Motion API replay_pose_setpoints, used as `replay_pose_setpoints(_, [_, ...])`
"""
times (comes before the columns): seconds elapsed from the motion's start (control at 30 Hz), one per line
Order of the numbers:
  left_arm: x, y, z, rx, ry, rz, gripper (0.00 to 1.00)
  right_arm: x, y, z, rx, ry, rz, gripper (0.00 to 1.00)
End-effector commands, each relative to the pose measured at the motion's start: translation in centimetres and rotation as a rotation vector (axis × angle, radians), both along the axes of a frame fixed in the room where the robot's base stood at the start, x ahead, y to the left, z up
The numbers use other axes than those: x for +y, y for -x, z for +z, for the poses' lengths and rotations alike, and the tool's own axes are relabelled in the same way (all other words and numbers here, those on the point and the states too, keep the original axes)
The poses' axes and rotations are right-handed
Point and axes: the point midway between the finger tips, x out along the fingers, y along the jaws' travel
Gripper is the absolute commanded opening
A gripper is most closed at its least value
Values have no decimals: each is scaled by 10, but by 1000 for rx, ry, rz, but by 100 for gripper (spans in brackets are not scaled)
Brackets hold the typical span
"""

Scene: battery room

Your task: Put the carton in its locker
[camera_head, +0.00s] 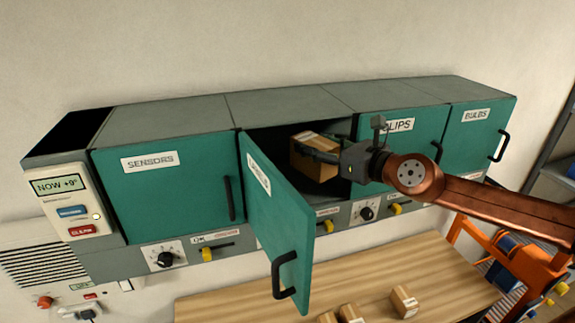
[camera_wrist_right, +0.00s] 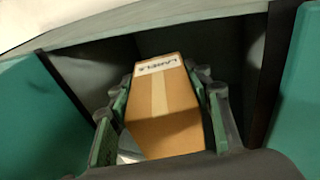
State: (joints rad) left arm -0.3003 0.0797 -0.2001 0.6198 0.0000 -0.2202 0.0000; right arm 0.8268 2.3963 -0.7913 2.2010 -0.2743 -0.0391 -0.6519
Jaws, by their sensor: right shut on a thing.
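A brown carton (camera_head: 314,160) is inside the open locker (camera_head: 275,137), at its right side in the head view. In the right wrist view the carton (camera_wrist_right: 163,108) has a pale tape strip and a white label that seems to read LABELS. My right gripper (camera_head: 325,155) reaches in through the opening and is shut on the carton, with one finger on each side (camera_wrist_right: 160,105). The locker's green door (camera_head: 278,225) stands swung open toward me; its label is foreshortened and hard to read. Whether the carton touches the locker floor is hidden. My left gripper is out of view.
Closed lockers marked SENSORS (camera_head: 165,190), CLIPS (camera_head: 398,145) and BULBS (camera_head: 478,135) flank the open one. The open door juts out left of my right arm. Several cartons (camera_head: 403,302) lie on the wooden table (camera_head: 440,265) below. An orange machine (camera_head: 500,265) stands at right.

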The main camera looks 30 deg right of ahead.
Motion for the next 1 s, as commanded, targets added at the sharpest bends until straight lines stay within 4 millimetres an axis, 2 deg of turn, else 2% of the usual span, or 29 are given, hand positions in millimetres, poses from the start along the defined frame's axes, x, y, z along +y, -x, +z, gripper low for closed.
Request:
replay_pose_setpoints(0.03, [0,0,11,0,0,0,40,2,-10,-1,6,-2,3,9])
replay_pose_setpoints(0.1, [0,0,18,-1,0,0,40,4,-21,-6,6,-4,2,9])
replay_pose_setpoints(0.3, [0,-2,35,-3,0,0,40,8,-47,-19,4,-4,0,9])
replay_pose_setpoints(0.47, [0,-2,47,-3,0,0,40,11,-64,-43,4,-7,1,9])
replay_pose_setpoints(0.67, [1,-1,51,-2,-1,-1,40,13,-78,-62,4,-6,0,9])
replay_pose_setpoints(0.8, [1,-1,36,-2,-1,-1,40,16,-84,-72,2,1,1,9])
replay_pose_setpoints(1.0, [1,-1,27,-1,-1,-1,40,17,-90,-77,1,3,2,9])
